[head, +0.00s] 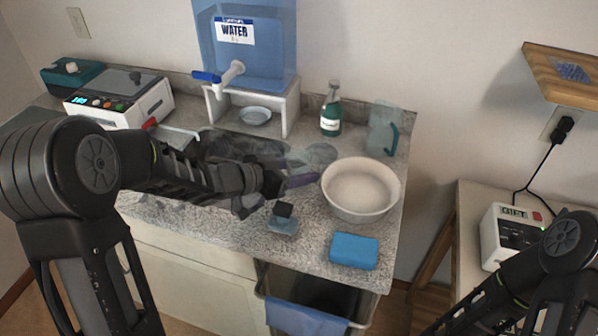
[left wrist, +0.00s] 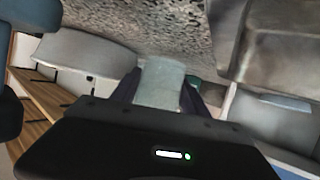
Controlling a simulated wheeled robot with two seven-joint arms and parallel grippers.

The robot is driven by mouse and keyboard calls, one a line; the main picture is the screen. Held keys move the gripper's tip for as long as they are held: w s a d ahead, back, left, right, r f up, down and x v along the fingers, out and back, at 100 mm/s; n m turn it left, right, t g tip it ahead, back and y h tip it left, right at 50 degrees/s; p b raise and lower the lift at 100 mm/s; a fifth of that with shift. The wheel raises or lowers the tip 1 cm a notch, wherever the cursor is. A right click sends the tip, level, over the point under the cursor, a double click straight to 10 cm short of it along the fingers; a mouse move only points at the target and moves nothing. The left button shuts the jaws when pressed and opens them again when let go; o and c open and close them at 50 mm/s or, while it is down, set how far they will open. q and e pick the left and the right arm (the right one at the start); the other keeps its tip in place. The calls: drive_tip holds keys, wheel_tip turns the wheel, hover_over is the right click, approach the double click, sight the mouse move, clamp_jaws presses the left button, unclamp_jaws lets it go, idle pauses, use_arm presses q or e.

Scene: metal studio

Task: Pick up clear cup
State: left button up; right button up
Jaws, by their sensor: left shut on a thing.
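The clear cup (head: 321,154) is a pale see-through shape in the head view, just left of and behind the white bowl. My left gripper (head: 303,168) reaches in from the left over the counter and is shut on the cup. In the left wrist view the cup (left wrist: 160,84) stands out pale and greenish between the two dark fingers of my left gripper (left wrist: 160,92). I cannot tell whether the cup touches the counter. My right arm shows at the lower right of the head view, but its gripper is out of the picture.
A white bowl (head: 360,188) is close right of the cup. A green bottle (head: 331,122) and a clear pitcher (head: 381,133) stand behind. A blue sponge (head: 354,251) and a small black-topped bottle (head: 284,220) are near the front edge. A water dispenser (head: 246,62) stands behind.

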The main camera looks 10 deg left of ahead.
use_arm(q)
wheel_tip(320, 180, up, 9)
drive_tip(key=p, duration=0.2)
idle(0.6)
idle(0.4)
idle(0.4)
